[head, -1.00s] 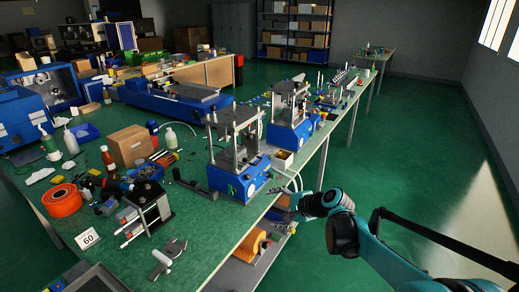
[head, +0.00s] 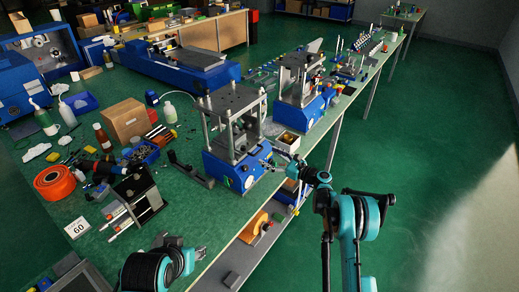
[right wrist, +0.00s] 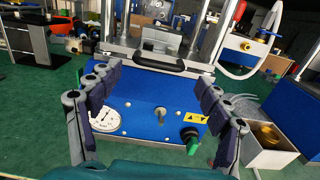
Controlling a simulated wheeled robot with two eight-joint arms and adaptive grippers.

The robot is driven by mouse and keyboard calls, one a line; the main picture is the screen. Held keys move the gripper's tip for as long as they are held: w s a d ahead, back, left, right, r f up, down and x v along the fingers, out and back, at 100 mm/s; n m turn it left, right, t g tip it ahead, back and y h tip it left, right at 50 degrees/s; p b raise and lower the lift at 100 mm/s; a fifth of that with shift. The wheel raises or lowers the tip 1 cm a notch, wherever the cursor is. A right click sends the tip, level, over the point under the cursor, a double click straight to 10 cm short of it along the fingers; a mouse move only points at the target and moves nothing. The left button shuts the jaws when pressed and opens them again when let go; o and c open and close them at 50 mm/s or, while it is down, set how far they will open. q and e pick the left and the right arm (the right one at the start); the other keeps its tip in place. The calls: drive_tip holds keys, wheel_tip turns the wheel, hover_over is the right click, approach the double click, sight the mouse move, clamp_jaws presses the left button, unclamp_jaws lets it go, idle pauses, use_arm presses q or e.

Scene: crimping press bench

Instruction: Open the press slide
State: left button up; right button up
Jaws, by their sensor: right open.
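The near press (head: 240,170) is a blue block with grey columns and a top plate, standing at the bench's front edge. The right wrist view shows its blue front (right wrist: 150,112) with a dial gauge, a toggle and a green knob. A black bar handle (right wrist: 158,64) lies across the slide at its top front edge. My right gripper (head: 275,161) is in front of this press; in the wrist view (right wrist: 155,78) its fingers are apart on either side of the handle, with nothing between them gripped.
A second press (head: 300,100) stands behind to the right, with an open white box (head: 287,141) between them. A cardboard box (head: 125,119), bottles and an orange reel (head: 54,183) crowd the bench's left. The floor to the right is clear.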

sight(259, 151)
drive_tip(key=shift+b+x, duration=0.35)
drive_tip(key=shift+x, duration=2.6)
drive_tip(key=c, duration=1.4)
drive_tip(key=b+v, duration=0.3)
drive_tip(key=v, duration=1.5)
drive_tip(key=shift+s+d, duration=0.15)
drive_tip(key=shift+d, duration=0.2)
drive_tip(key=o, duration=1.4)
drive_tip(key=shift+s+d, duration=0.15)
drive_tip(key=shift+d, duration=0.1)
